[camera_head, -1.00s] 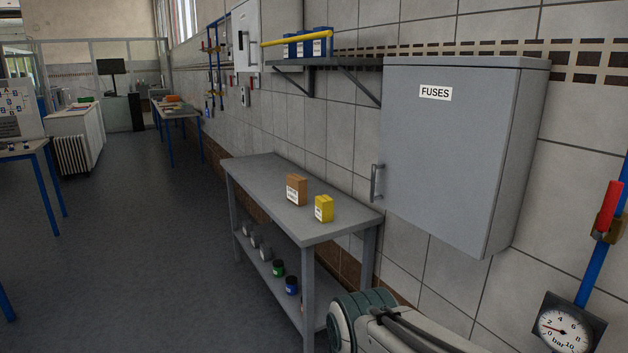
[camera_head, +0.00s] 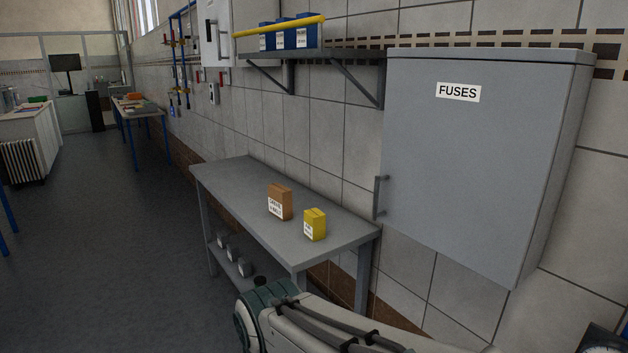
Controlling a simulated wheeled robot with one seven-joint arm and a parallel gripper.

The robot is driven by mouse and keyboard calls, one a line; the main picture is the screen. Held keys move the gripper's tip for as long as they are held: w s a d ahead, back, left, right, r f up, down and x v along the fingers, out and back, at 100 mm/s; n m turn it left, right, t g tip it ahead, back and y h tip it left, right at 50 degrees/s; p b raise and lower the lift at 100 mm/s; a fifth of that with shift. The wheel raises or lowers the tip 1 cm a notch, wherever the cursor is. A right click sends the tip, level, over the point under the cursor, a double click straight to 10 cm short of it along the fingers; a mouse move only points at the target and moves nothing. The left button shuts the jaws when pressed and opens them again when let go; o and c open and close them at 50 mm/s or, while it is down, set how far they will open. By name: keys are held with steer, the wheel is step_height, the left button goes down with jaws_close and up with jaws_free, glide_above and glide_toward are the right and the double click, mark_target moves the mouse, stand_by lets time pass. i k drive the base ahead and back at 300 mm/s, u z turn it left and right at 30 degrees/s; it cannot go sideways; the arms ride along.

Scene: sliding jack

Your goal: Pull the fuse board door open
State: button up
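The fuse board is a grey wall cabinet with a flat door (camera_head: 470,165) and a white FUSES label (camera_head: 458,92). It hangs on the tiled wall at the right, and its door looks shut. A grey bar handle (camera_head: 380,198) stands upright on the door's left edge. Part of my arm, white with teal joints and dark cables, reaches in from the bottom, below and left of the cabinet. It is apart from the handle. My gripper is not in view.
A grey workbench (camera_head: 235,182) stands left of the cabinet, with a brown box (camera_head: 279,202) and a yellow box (camera_head: 314,225) on it. Above it a wall shelf (camera_head: 270,58) holds blue boxes and a yellow bar. Open floor (camera_head: 110,240) lies to the left.

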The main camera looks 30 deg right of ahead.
mark_target(469, 147)
steer(key=z, duration=0.4)
steer(key=i, duration=0.75)
steer(key=z, duration=0.7)
